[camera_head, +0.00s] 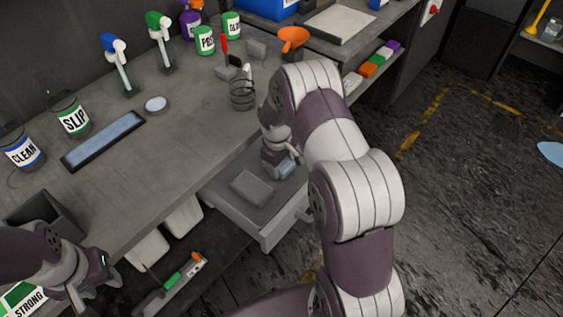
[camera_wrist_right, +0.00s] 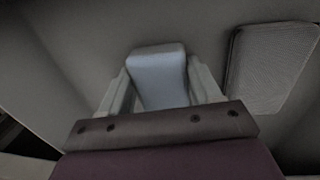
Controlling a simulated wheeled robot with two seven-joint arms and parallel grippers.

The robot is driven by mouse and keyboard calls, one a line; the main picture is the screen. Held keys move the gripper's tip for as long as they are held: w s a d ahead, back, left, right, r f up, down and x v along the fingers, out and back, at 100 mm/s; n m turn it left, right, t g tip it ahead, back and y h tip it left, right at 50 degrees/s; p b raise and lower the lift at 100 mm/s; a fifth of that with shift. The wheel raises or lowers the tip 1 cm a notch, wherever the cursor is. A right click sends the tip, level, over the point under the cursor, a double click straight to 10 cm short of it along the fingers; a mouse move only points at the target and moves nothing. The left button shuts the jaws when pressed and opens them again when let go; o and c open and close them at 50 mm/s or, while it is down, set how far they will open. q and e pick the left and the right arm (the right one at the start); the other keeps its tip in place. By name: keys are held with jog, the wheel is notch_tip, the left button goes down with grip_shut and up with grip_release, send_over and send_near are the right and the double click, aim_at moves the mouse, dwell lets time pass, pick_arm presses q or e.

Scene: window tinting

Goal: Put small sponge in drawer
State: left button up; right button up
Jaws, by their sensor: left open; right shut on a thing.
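The small sponge (camera_wrist_right: 160,75) is a pale blue block between the two fingers of my right gripper (camera_wrist_right: 162,92) in the right wrist view. In the head view my right gripper (camera_head: 284,164) is over the inside of the open drawer (camera_head: 228,205), shut on the sponge (camera_head: 287,168). I cannot tell whether the sponge touches the drawer floor. A grey block (camera_head: 252,187) lies in the drawer beside it; its mesh-like top shows at the right in the wrist view (camera_wrist_right: 270,66). My left gripper (camera_head: 98,284) is open and low at the left, away from the drawer.

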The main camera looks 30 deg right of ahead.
jog(key=shift+f, duration=0.1)
jog(key=o, duration=1.4)
notch_tip(320, 180, up, 12)
jog(key=a, duration=0.2)
jog(key=s+a+r+m, duration=0.1)
jog(key=s+a, duration=0.2)
jog(key=s, duration=0.3)
jog(key=s+a+r+m+y, duration=0.1)
jog(key=s+a, duration=0.2)
jog(key=s, duration=0.3)
jog(key=s+a+r+m+t, duration=0.1)
jog(key=s+a+m, duration=0.1)
jog(key=s, duration=0.4)
jog(key=shift+s+a, duration=0.2)
jog(key=shift+a, duration=0.3)
jog(key=shift+f, duration=0.15)
